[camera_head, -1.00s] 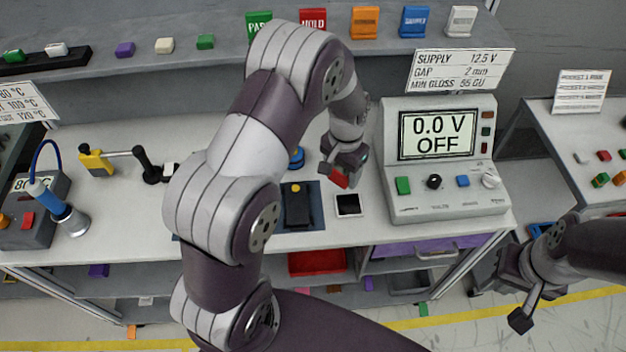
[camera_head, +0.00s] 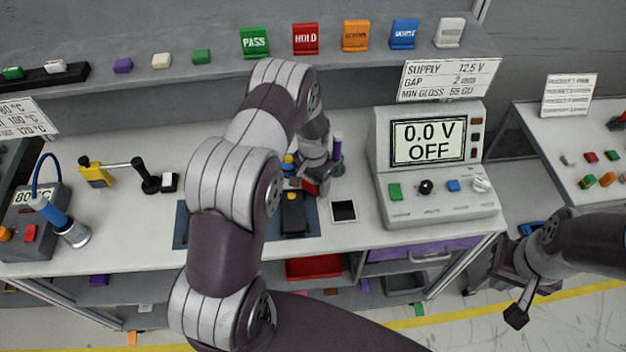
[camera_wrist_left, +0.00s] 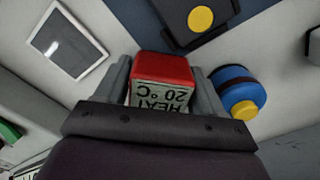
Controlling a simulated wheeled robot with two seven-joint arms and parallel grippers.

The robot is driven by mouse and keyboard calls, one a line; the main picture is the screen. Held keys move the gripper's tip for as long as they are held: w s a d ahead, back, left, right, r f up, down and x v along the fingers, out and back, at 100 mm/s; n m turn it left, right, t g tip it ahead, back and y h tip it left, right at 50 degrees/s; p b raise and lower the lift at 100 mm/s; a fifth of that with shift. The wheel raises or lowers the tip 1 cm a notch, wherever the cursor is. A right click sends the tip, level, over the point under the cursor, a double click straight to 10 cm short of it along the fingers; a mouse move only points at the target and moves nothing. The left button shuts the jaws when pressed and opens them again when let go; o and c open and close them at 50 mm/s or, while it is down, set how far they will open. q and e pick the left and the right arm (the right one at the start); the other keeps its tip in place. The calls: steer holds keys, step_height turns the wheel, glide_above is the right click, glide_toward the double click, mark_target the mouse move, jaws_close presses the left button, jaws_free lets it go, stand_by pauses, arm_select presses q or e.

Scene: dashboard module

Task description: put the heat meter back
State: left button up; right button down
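The heat meter (camera_wrist_left: 162,80) is a small box with a red top and a pale face reading "HEAT 20 °C", upside down in the left wrist view. My left gripper (camera_head: 312,184) is shut on it, a finger on each side. In the head view only a red bit of the meter (camera_head: 310,187) shows, beside the black device with a yellow button (camera_head: 293,215) on a dark blue mat (camera_head: 314,222). I cannot tell whether the meter touches the bench. My right gripper (camera_head: 500,292) is open and empty, off the bench at the lower right.
A blue round object with a yellow knob (camera_wrist_left: 240,92) is close beside the left gripper. A white-framed dark square (camera_head: 344,211) lies right of the mat. The supply unit (camera_head: 432,165) reading "0.0 V OFF" stands further right. My left arm hides part of the bench.

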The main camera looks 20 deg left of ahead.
arm_select(q)
steer(key=shift+o, duration=1.2)
steer(key=shift+r, duration=0.1)
